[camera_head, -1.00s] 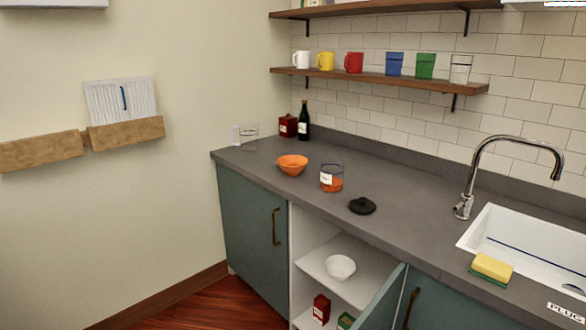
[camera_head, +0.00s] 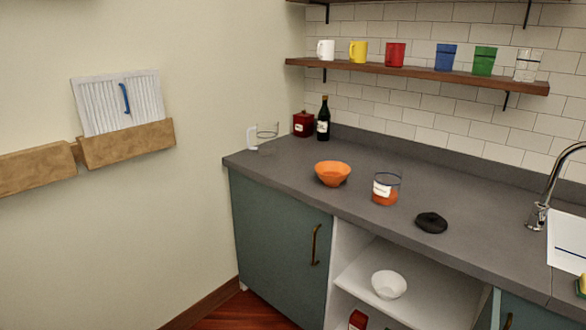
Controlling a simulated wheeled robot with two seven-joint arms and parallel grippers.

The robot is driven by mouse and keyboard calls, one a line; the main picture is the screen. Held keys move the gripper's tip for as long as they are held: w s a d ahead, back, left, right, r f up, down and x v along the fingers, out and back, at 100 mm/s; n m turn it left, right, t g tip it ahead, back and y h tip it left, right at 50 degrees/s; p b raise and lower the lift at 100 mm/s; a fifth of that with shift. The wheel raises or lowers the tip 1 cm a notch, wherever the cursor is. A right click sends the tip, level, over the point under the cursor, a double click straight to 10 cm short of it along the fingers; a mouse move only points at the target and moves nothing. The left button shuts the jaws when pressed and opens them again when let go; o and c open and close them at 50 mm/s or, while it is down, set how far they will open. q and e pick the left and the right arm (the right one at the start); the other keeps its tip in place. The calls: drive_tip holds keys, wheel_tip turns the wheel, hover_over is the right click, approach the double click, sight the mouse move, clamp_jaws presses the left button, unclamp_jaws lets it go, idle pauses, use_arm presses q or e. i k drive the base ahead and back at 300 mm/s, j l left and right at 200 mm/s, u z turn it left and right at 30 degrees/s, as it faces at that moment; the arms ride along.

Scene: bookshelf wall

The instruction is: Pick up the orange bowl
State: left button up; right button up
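The orange bowl (camera_head: 332,174) stands upright on the grey countertop (camera_head: 290,188), near its front edge and toward the left end. It looks empty. Neither of my grippers shows in the head view.
A glass jar with orange contents (camera_head: 386,190) and a black lid (camera_head: 431,223) stand right of the bowl. Behind it are a clear pitcher (camera_head: 266,136), a red box (camera_head: 303,124) and a dark bottle (camera_head: 323,120). Below, an open cabinet holds a white bowl (camera_head: 388,284).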

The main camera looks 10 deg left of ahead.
sight(332, 173)
drive_tip(key=i+j, duration=0.4)
drive_tip(key=i+j+u, duration=0.1)
drive_tip(key=i+j, duration=0.3)
drive_tip(key=i, duration=0.15)
